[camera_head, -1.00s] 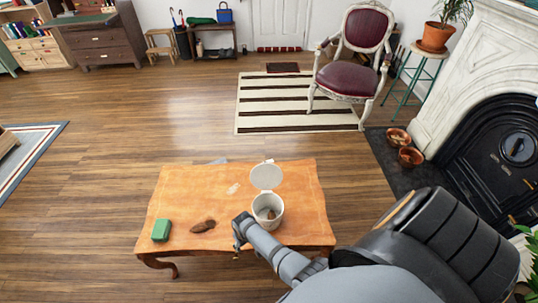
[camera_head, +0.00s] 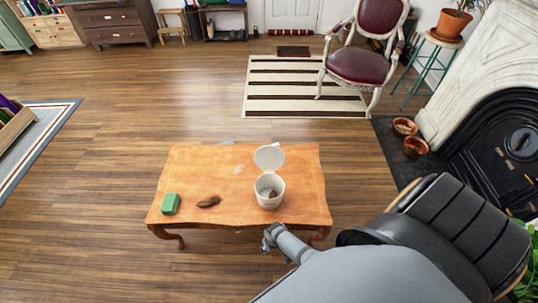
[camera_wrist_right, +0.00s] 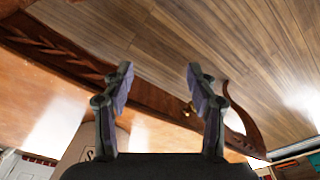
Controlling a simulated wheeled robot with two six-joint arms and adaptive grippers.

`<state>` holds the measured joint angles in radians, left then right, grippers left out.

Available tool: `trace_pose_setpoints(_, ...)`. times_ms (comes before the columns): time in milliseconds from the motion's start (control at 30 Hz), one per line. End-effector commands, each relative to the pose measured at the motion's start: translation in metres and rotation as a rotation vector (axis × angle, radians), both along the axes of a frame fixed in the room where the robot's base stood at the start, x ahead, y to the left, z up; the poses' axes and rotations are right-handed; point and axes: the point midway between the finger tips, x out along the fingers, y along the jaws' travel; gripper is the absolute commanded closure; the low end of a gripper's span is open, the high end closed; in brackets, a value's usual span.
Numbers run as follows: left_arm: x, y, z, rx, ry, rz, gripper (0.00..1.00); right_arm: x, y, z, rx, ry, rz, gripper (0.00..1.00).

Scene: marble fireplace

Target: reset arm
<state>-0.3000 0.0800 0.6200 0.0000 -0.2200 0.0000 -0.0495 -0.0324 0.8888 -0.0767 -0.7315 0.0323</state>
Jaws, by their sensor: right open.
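My right gripper (camera_head: 269,236) is at the front edge of the orange wooden table (camera_head: 235,168), just in front of the white bin. In the right wrist view its two fingers (camera_wrist_right: 160,95) are spread apart with nothing between them. The table's carved edge (camera_wrist_right: 60,45) and a leg show beyond the fingers. My right arm reaches in from the lower right in the head view. My left gripper is not in view.
The white bin (camera_head: 270,201) stands on the table with its lid up and a brown item inside. A red armchair (camera_head: 357,66) stands behind. Open floor lies left.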

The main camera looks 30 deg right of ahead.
Motion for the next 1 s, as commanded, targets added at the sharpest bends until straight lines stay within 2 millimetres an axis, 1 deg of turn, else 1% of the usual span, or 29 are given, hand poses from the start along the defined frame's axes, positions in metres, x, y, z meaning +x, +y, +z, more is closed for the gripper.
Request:
trace_pose_setpoints(467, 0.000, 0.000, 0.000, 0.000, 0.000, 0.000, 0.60, 0.000, 0.000, 0.000, 0.000, 0.000, 0.000, 0.42)
trace_pose_setpoints(533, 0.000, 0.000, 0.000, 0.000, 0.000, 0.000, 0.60, -0.009, -0.003, -0.005, -0.002, 0.004, 0.001, 0.42)
trace_pose_setpoints(567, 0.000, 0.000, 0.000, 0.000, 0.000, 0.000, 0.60, -0.018, -0.006, -0.010, -0.004, 0.007, 0.001, 0.42)
trace_pose_setpoints(633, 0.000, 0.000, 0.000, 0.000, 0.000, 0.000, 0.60, -0.053, -0.016, -0.027, -0.011, 0.015, 0.003, 0.42)
trace_pose_setpoints(667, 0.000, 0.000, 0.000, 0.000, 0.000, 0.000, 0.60, -0.071, -0.022, -0.035, -0.015, 0.018, 0.003, 0.42)
trace_pose_setpoints(700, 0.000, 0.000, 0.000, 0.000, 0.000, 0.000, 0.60, -0.097, -0.031, -0.044, -0.020, 0.019, 0.003, 0.42)
trace_pose_setpoints(767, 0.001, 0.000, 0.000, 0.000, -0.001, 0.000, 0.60, -0.132, -0.043, -0.055, -0.029, 0.017, 0.004, 0.42)
trace_pose_setpoints(800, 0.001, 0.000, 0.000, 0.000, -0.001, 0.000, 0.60, -0.154, -0.051, -0.060, -0.035, 0.016, 0.004, 0.42)
trace_pose_setpoints(833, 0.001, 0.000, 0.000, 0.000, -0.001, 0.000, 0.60, -0.170, -0.056, -0.064, -0.039, 0.016, 0.003, 0.42)
trace_pose_setpoints(900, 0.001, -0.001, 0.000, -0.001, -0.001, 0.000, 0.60, -0.198, -0.066, -0.068, -0.048, 0.014, 0.005, 0.42)
trace_pose_setpoints(1000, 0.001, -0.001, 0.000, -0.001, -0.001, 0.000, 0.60, -0.219, -0.073, -0.070, -0.054, 0.009, 0.006, 0.42)
